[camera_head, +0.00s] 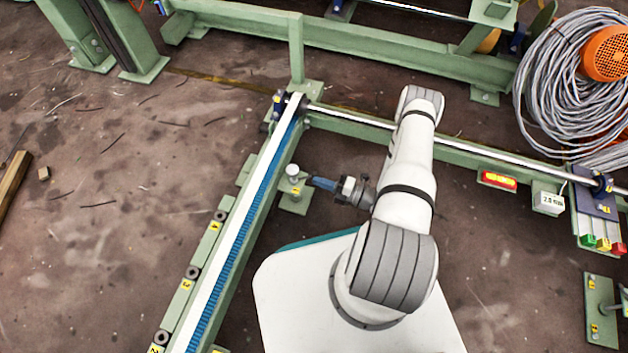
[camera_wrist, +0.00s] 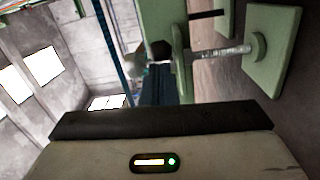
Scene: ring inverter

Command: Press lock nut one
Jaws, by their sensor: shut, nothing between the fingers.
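My gripper (camera_head: 318,182) has blue fingers, held together with nothing between them. It points left, with its tips just right of a round pale-capped post (camera_head: 292,171) on a small green plate with a yellow tag (camera_head: 295,191). I cannot tell whether they touch. The tag is too small to read, so I cannot tell whether this is lock nut one. In the wrist view the blue fingers (camera_wrist: 158,86) point away from me toward a blurred pale round shape (camera_wrist: 134,66). A threaded rod (camera_wrist: 225,53) on a green plate appears sideways to the right.
A green rail with a blue strip (camera_head: 243,238) runs beside the post; dark round fittings (camera_head: 192,272) with yellow number tags line its left side. A shiny shaft (camera_head: 450,142) crosses behind my arm. Coiled cable (camera_head: 550,75) lies at upper right. Floor at left is mostly clear.

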